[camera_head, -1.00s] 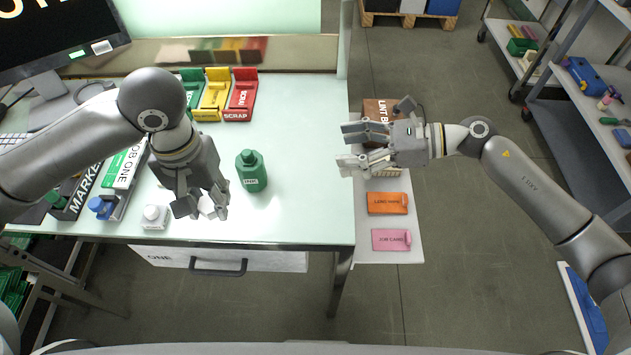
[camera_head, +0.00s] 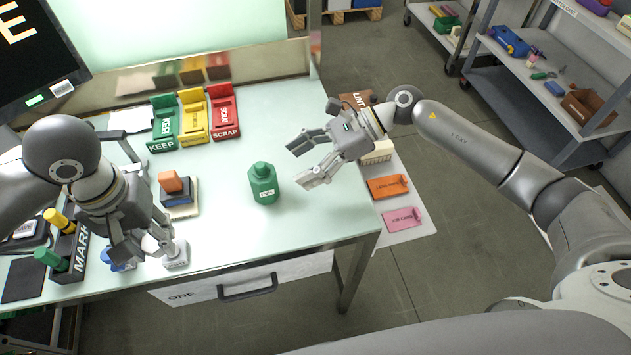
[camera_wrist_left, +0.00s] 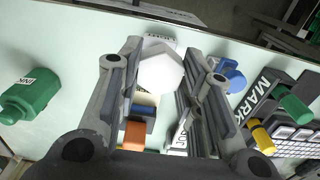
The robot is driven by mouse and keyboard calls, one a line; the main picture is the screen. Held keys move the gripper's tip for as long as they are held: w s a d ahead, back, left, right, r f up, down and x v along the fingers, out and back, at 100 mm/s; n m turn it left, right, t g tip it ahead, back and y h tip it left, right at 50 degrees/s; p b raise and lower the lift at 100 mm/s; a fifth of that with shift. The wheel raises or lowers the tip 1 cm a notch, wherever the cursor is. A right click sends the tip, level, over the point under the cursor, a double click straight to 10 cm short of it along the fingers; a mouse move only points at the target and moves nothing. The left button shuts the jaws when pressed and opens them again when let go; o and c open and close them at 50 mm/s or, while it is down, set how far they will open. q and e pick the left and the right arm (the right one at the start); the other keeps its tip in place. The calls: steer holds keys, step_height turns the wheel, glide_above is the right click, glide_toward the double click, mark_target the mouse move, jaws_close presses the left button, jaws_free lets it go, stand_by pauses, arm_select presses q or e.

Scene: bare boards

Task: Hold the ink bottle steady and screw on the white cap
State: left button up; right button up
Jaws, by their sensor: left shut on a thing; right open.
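In the head view the cap is largely hidden by the fingers. This gripper is left of the bottle and apart from it. My right gripper (camera_head: 306,164) is open and empty just right of the bottle, its fingers pointing toward it, not touching.
A marker tray (camera_head: 72,245) lies at the left. Green, yellow and red bins (camera_head: 195,118) stand behind. The bench around the bottle is clear.

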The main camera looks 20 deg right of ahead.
mark_target(269, 182)
arm_select(q)
steer(key=shift+d+r, duration=0.2)
steer(key=shift+d, duration=0.1)
arm_select(e)
steer(key=shift+a+f, duration=0.25)
arm_select(q)
steer(key=shift+d+r+p, duration=0.1)
steer(key=shift+r+p, duration=0.1)
steer(key=shift+p, duration=0.1)
arm_select(e)
steer(key=x, duration=0.3)
steer(key=shift+a+f, duration=0.15)
steer(key=shift+a, duration=0.1)
arm_select(q)
steer(key=shift+a+f+b, duration=0.2)
steer(key=shift+f+b, duration=0.5)
arm_select(e)
steer(key=x, duration=0.2)
steer(key=shift+a+f, duration=0.25)
steer(key=shift+f, duration=0.05)
arm_select(q)
steer(key=shift+d+f+b, duration=0.15)
steer(key=shift+f+b, duration=0.25)
arm_select(e)
steer(key=shift+x, duration=0.8)
steer(key=shift+a, duration=0.2)
steer(key=c, duration=0.9)
steer(key=o, duration=0.9)
